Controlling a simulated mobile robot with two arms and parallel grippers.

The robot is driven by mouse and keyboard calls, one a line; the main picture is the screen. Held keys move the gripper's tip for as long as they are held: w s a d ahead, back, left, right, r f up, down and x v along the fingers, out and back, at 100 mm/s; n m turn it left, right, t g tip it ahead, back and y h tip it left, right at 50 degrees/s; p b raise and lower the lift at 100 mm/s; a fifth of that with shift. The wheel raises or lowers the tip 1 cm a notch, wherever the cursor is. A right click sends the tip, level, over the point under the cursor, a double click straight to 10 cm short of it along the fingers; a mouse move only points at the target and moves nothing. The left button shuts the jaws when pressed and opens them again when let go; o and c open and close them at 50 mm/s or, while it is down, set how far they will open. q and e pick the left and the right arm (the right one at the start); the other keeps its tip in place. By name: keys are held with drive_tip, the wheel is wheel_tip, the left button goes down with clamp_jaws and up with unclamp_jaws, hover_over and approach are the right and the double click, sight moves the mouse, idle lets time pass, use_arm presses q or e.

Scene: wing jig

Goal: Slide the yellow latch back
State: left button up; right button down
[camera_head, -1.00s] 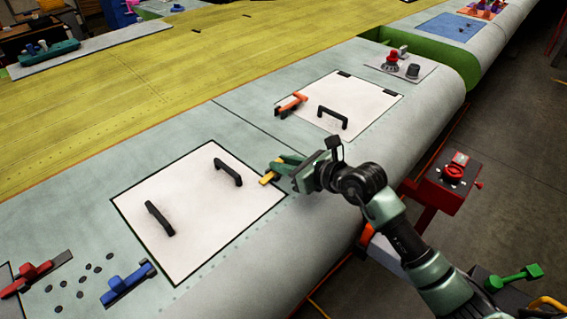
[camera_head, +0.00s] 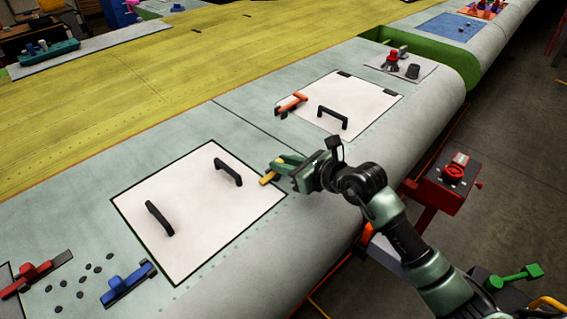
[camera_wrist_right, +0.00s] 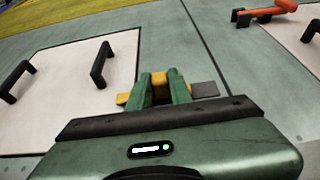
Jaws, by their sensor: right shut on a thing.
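The yellow latch (camera_head: 267,178) sits at the right edge of the near white panel (camera_head: 190,245), on the grey wing skin. My right gripper (camera_head: 283,167) reaches over it from the right, its green fingers down at the latch. In the right wrist view the yellow latch (camera_wrist_right: 160,88) shows between the two fingertips (camera_wrist_right: 165,88), and the gripper is shut on it. One yellow end pokes out left of the fingers, toward the white panel. A grey plate shows to their right. The fingers hide part of the latch. My left gripper is not in view.
Two black handles (camera_head: 229,172) stand on the near panel. A second white panel (camera_head: 365,103) has an orange latch (camera_head: 291,103) and a black handle (camera_head: 332,117). Red (camera_head: 36,272) and blue (camera_head: 128,284) latches lie at lower left. A red box (camera_head: 450,178) stands beside the wing.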

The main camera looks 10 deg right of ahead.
drive_tip(key=w+d+b, duration=0.2)
drive_tip(key=d, duration=0.1)
drive_tip(key=shift+f, duration=0.15)
drive_tip(key=shift+d, duration=0.2)
drive_tip(key=shift+a+r, duration=0.1)
drive_tip(key=shift+r, duration=0.15)
drive_tip(key=c, duration=1.6)
unclamp_jaws()
drive_tip(key=shift+c, duration=0.2)
drive_tip(key=o, duration=0.4)
drive_tip(key=shift+c, duration=0.2)
drive_tip(key=shift+w+d+f, duration=0.1)
drive_tip(key=shift+d, duration=0.1)
